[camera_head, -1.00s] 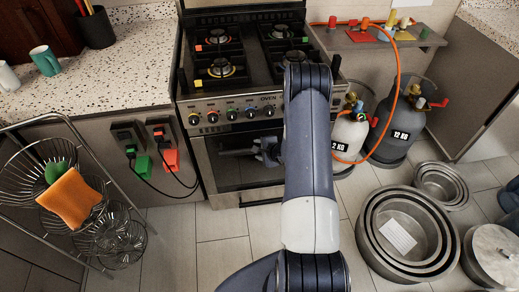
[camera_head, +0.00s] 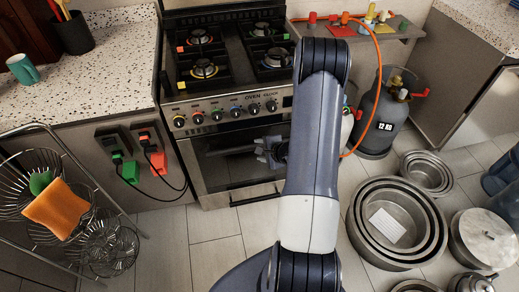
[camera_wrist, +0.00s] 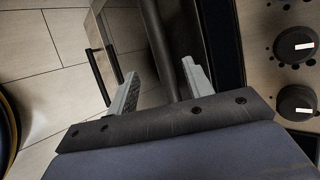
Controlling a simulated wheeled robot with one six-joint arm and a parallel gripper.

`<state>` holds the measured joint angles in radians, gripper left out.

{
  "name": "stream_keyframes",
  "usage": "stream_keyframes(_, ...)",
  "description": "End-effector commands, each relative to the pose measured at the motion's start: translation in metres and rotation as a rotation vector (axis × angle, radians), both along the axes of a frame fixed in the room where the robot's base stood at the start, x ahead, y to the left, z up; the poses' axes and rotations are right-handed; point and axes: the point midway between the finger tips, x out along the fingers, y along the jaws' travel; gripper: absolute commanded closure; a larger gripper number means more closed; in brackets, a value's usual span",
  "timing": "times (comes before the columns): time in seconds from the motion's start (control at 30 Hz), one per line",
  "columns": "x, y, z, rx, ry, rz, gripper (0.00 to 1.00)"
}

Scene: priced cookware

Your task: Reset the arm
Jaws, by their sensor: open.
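My gripper (camera_head: 272,152) is in front of the stove (camera_head: 225,100), at the right part of the dark oven handle (camera_head: 230,150). In the wrist view my gripper (camera_wrist: 160,76) has its two grey fingers spread apart. A dark bar (camera_wrist: 160,40), which looks like the oven handle, runs between them. The fingers are not closed on it; whether they touch it I cannot tell. My arm reaches forward from the bottom of the head view and hides part of the stove's right side.
Gas cylinders (camera_head: 381,120) with an orange hose stand right of the stove. Nested metal pots (camera_head: 360,245) are on the floor at right. A wire rack (camera_head: 82,155) with an orange sponge (camera_head: 58,203) stands at left. The tiled floor (camera_head: 190,245) before the stove is clear.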

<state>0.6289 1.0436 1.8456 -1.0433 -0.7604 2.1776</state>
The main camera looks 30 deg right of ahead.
Motion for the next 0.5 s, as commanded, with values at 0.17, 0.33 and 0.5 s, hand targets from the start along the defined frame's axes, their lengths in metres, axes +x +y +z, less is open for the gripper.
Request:
stream_keyframes(0.17, 0.001, 0.000, -0.001, -0.001, 0.000, 0.001, 0.51)
stream_keyframes(0.33, 0.013, 0.004, -0.012, 0.000, 0.002, 0.002, 0.51)
stream_keyframes(0.5, 0.036, 0.009, -0.031, 0.000, 0.001, 0.003, 0.51)
